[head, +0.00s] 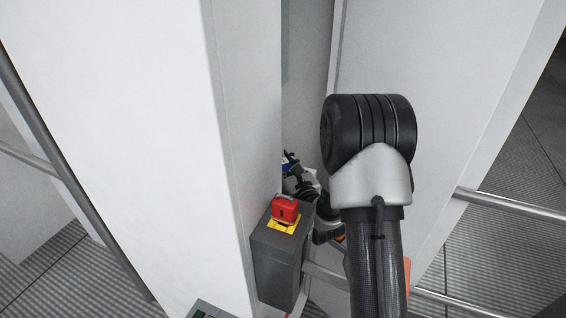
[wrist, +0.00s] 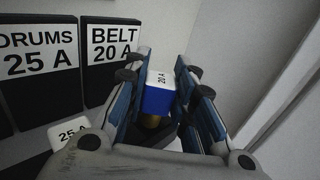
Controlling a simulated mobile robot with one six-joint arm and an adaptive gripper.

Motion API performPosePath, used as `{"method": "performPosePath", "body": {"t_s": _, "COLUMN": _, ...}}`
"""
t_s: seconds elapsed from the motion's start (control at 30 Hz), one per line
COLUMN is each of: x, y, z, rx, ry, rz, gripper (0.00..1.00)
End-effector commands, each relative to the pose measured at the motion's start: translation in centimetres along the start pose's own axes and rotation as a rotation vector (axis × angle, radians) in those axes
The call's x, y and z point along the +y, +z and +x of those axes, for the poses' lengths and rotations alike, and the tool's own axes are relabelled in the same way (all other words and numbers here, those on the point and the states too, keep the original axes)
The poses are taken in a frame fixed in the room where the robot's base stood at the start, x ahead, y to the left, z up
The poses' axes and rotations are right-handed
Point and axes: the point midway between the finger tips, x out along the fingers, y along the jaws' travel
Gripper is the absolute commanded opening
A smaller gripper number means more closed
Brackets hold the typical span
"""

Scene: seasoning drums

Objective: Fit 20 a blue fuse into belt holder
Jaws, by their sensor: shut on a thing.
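My gripper (wrist: 166,92) is shut on a blue fuse (wrist: 159,101) with a white top marked "20 A". The fuse sits between the two blue-padded fingers. A dark holder with a white label reading "BELT 20 A" (wrist: 114,46) stands ahead and to the left in the wrist view. The fuse is apart from that label in the picture, to its right; the holder's lower part is partly hidden by the left finger. In the head view the gripper end (head: 290,163) shows only small and partly, between the white panels behind my arm.
A second dark holder labelled "DRUMS 25 A" (wrist: 40,58) stands left of the belt one. A white-topped piece marked "25 A" (wrist: 70,133) shows below it. White walls close in on the right. A grey box with a red button (head: 285,209) stands beside my arm.

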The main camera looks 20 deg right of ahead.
Motion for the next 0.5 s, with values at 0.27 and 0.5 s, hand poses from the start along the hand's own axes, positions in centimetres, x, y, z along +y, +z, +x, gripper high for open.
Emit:
{"method": "performPosePath", "body": {"t_s": 0.27, "x": 0.0, "y": -0.8, "z": 0.0, "rx": -0.001, "ry": 0.0, "rz": 0.0, "gripper": 0.0}}
{"method": "performPosePath", "body": {"t_s": 0.5, "x": 0.0, "y": -1.4, "z": 0.0, "rx": -0.001, "ry": 0.0, "rz": 0.0, "gripper": 0.0}}
